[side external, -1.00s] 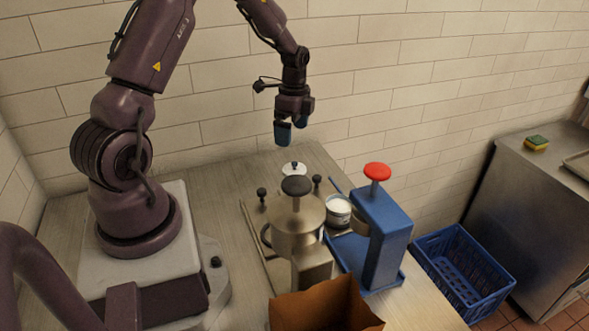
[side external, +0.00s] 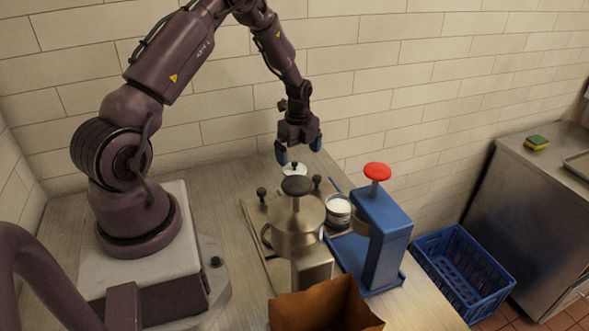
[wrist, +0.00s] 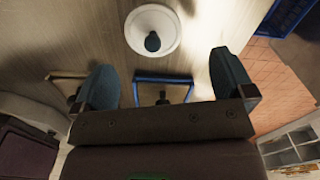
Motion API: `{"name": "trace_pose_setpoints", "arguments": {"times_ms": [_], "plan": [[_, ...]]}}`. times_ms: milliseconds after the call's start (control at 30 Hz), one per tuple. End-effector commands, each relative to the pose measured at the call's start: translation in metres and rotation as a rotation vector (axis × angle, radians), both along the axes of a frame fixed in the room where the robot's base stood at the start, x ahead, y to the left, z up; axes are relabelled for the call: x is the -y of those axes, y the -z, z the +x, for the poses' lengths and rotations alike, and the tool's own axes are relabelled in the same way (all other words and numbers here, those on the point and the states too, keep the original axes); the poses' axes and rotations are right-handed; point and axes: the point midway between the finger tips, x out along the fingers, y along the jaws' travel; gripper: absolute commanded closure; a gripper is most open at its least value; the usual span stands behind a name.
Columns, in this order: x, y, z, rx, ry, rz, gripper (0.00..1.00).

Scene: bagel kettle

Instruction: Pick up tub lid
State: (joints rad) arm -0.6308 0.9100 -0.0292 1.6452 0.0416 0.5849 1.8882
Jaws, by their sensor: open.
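The tub lid (side external: 287,171) is a small white disc with a dark knob, lying on the worktop close to the wall, behind the metal kettle-like vessel. It also shows in the wrist view (wrist: 138,32) at the top middle, with its knob upright toward the camera. My gripper (side external: 299,150) is just above the lid, with its blue fingers spread apart and empty. In the wrist view the fingers (wrist: 166,75) stand to either side below the lid, and the lid lies beyond the tips. I cannot tell the exact height of the gap.
A metal vessel with a dark knob (side external: 297,215) stands in front of the lid. To its right are an open tub of white contents (side external: 338,206) and a blue press with a red knob (side external: 385,240).

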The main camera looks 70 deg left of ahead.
Motion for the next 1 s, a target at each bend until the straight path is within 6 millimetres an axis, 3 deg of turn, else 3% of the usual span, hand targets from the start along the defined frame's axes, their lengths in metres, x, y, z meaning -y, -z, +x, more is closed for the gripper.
{"name": "trace_pose_setpoints", "arguments": {"times_ms": [300, 567, 667, 800, 1000], "plan": [[0.001, 0.043, -0.007, -0.004, -0.001, -0.002, 0.00], [0.000, 0.046, -0.006, -0.001, -0.001, 0.000, 0.00], [0.000, 0.046, -0.006, -0.002, -0.001, -0.001, 0.18], [0.000, 0.046, -0.006, -0.002, -0.001, -0.001, 0.50], [0.000, 0.046, -0.006, -0.002, -0.001, -0.001, 0.51]]}}
